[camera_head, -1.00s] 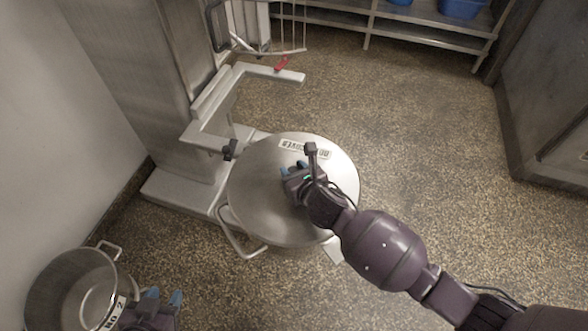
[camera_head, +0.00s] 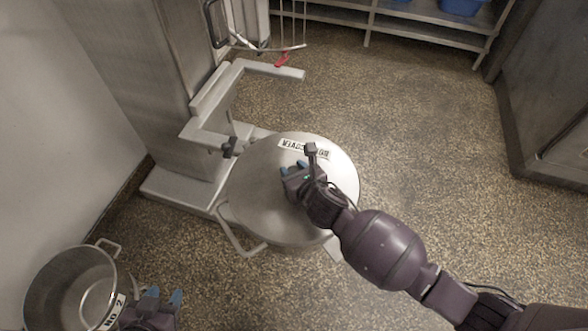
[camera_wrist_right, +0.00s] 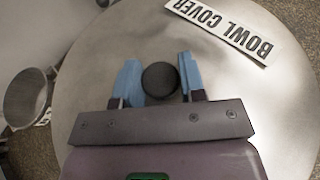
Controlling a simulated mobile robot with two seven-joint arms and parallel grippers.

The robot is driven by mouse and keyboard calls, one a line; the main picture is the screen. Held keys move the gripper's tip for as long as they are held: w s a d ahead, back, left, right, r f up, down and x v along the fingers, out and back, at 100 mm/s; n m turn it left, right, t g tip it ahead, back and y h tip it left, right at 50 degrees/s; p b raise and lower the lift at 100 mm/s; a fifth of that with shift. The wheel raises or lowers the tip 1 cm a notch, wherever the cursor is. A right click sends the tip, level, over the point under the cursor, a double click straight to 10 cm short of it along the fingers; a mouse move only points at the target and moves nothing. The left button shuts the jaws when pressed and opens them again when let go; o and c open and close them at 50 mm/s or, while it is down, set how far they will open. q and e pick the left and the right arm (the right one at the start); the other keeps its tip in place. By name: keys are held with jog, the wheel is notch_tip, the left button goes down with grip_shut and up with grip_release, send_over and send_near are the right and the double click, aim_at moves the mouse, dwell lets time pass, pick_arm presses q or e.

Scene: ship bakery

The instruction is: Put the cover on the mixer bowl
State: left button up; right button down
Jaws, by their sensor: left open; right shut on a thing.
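The bowl cover (camera_head: 258,175) is a round grey metal disc with a "BOWL COVER" label; it lies over the top of the mixer bowl (camera_head: 240,236), whose inside is hidden. I cannot tell whether the cover is fully seated. My right gripper (camera_head: 293,169) is over the middle of the cover, shut on its black knob (camera_wrist_right: 161,80), with a blue finger on each side in the right wrist view (camera_wrist_right: 160,78). My left gripper (camera_head: 163,298) is open at the bottom left, beside a steel pot and apart from the cover.
The steel pot (camera_head: 40,290) marked "NO 2" stands at the lower left. The mixer's column (camera_head: 135,80) and its bowl arms (camera_head: 225,100) rise behind the bowl. A wire guard (camera_head: 265,40) hangs above. A shelf (camera_head: 340,20) stands at the back; the floor at right is clear.

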pick_arm(q)
jog(key=shift+s, duration=0.15)
pick_arm(e)
jog(key=c, duration=0.7)
grip_release()
pick_arm(q)
jog(key=shift+w, duration=0.2)
pick_arm(e)
jog(key=shift+o, duration=0.4)
pick_arm(q)
jog(key=shift+w+a+r, duration=0.1)
jog(key=shift+w+r, duration=0.05)
jog(key=shift+w, duration=0.1)
pick_arm(e)
jog(key=p+v, duration=0.1)
jog(key=v, duration=0.3)
jog(key=shift+d+r+p, duration=0.1)
jog(key=shift+r+p, duration=0.15)
jog(key=shift+p, duration=0.05)
jog(key=p+v, duration=0.1)
jog(key=v, duration=0.4)
jog(key=shift+s, duration=0.2)
jog(key=shift+s+d+r+p, duration=0.1)
jog(key=shift+s+d+p, duration=0.25)
jog(key=shift+s, duration=0.2)
pick_arm(q)
notch_tip(320, 180, up, 3)
jog(key=shift+t, duration=0.3)
